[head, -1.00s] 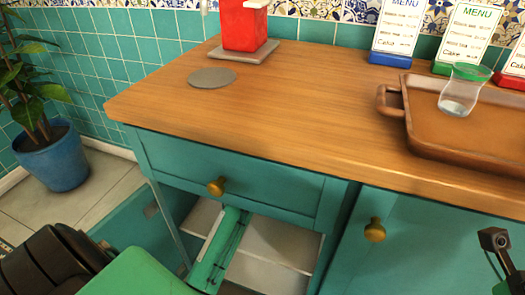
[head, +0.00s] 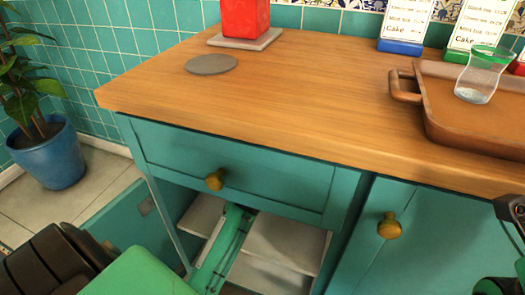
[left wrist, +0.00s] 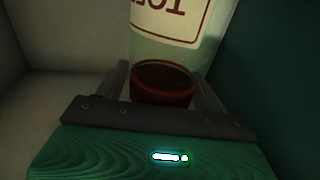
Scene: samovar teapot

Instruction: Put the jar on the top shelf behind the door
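The jar (left wrist: 178,45) shows in the left wrist view as a pale body with a cream label whose letters appear upside down, and a dark red lid (left wrist: 165,82). My left gripper (left wrist: 165,85) has one finger on each side of the lid; I cannot tell whether they press on it. In the head view my left arm (head: 222,250) reaches into the cabinet, past the open door (head: 125,222), at the white upper shelf (head: 285,243). The jar and left fingertips are hidden there. Only dark and green parts of my right arm show at the right edge.
Above the opening is a shut drawer with a brass knob (head: 215,180). A shut cabinet door (head: 355,255) is to the right. The wooden counter (head: 300,90) holds a brown tray (head: 435,105) with a glass (head: 480,75), menu stands and a red container (head: 245,18). A potted plant (head: 50,155) stands at left.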

